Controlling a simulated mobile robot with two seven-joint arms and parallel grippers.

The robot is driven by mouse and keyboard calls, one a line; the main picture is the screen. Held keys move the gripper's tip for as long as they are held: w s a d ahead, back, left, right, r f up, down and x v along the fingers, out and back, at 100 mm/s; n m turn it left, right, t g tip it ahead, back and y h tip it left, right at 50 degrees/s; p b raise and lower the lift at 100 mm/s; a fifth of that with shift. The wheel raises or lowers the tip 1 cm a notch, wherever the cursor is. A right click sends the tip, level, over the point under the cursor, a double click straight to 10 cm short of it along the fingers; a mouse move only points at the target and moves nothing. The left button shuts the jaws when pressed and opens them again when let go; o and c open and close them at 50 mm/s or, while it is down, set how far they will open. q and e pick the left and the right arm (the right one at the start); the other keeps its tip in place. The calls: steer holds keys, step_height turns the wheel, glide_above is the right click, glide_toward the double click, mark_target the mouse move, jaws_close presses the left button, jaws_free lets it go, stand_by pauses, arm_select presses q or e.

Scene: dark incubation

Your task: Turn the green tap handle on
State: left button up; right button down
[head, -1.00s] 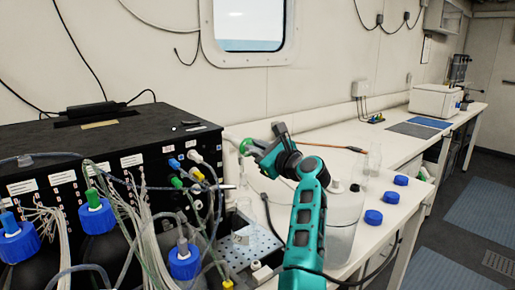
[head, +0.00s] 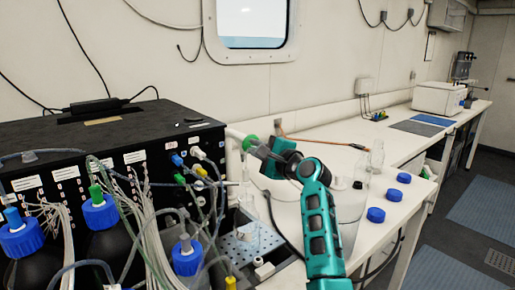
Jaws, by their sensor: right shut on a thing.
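The green tap handle (head: 250,143) is at the end of a pale pipe (head: 234,135) by the wall, just right of the black box. My right gripper (head: 261,150) reaches it from the right, with its fingers shut on the handle. The fingers hide part of the handle and the tap body under it. My left gripper is not in view.
A black box (head: 95,140) with tubes and cables fills the left, with blue-capped dark bottles (head: 101,211) in front. A perforated metal plate (head: 240,246) lies below the tap. A clear container (head: 350,205), glass bottles and blue caps (head: 376,215) stand right of my arm on the white bench (head: 330,137).

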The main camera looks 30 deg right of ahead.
stand_by(0.5)
steer(key=c, duration=1.1)
jaws_free()
steer(key=shift+c, duration=0.2)
steer(key=s+d, duration=0.1)
steer(key=s, duration=1.2)
steer(key=shift+b, duration=0.3)
